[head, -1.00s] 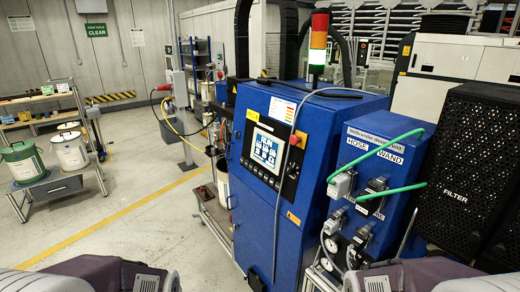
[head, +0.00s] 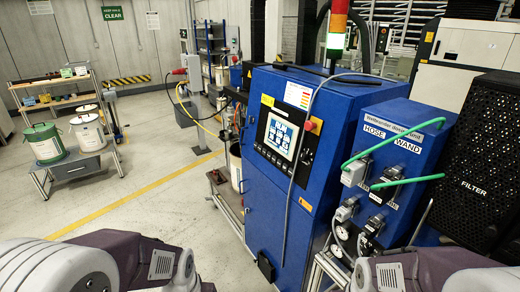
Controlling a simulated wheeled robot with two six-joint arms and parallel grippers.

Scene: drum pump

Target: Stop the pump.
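A blue machine cabinet (head: 276,215) stands in the middle of the head view. Its front panel has a lit screen (head: 279,137) and a red round button (head: 309,126) at the panel's upper right. A signal tower (head: 337,32) on top shows a lit pale-green lower section. A smaller blue unit (head: 405,118) to the right is labelled HOSE and WAND, with green hoses (head: 395,144) plugged into grey connectors. My two arms show only as links along the bottom edge. Neither gripper is in view.
A black filter panel (head: 480,180) stands at the right. Open floor with a yellow line (head: 125,198) lies left of the cabinet.

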